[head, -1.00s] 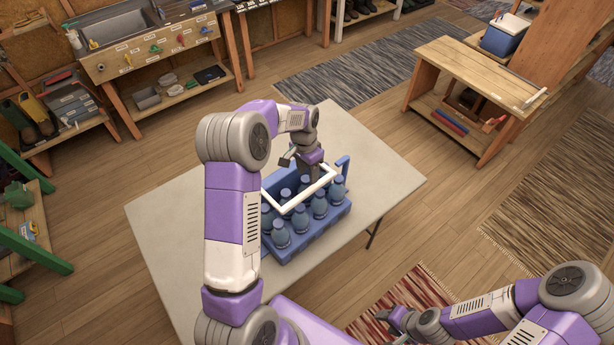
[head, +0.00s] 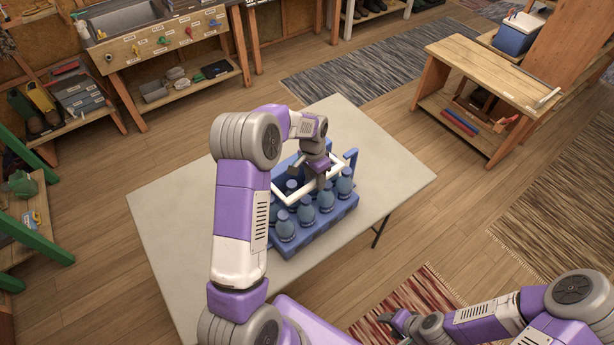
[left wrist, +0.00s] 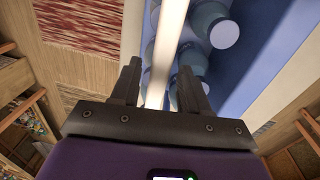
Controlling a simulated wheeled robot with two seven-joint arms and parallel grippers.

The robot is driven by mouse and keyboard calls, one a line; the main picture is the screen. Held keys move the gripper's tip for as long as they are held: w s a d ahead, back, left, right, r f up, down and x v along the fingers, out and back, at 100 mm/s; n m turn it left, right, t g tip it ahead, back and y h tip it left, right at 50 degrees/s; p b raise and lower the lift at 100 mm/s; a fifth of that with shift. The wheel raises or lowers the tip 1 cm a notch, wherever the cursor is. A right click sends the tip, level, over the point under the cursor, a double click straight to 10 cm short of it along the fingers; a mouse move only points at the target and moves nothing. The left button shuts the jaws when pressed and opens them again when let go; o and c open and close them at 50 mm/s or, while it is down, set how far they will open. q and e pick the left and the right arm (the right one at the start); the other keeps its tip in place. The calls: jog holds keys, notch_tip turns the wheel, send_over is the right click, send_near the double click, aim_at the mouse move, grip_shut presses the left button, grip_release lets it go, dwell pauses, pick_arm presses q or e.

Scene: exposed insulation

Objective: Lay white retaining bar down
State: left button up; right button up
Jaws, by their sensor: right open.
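The white retaining bar (head: 303,194) is a bent white frame standing raised over the blue bottle crate (head: 318,234) on the table. In the left wrist view the bar (left wrist: 171,40) runs between the two fingers of my left gripper (left wrist: 162,88). Gaps show on both sides of it, so the fingers look open around or just over the bar. In the head view my left gripper (head: 320,180) is at the bar's right part, and its fingertips are partly hidden. My right gripper (head: 390,320) is open and empty, low at the front right, away from the crate.
Several blue bottles (head: 305,212) stand in the crate beneath the bar. A blue upright (head: 351,160) rises at the crate's right back corner. The pale table (head: 180,215) is clear around the crate. A wooden bench (head: 490,70) stands apart at the back right.

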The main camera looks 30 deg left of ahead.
pick_arm(q)
grip_shut()
jog(key=shift+d+f+y+b, duration=0.15)
jog(key=shift+f+y+b, duration=0.55)
jog(key=shift+b, duration=0.3)
jog(key=shift+o, duration=0.7)
grip_release()
jog(key=shift+r, duration=0.1)
notch_tip(320, 180, up, 7)
jog(key=shift+r, duration=0.2)
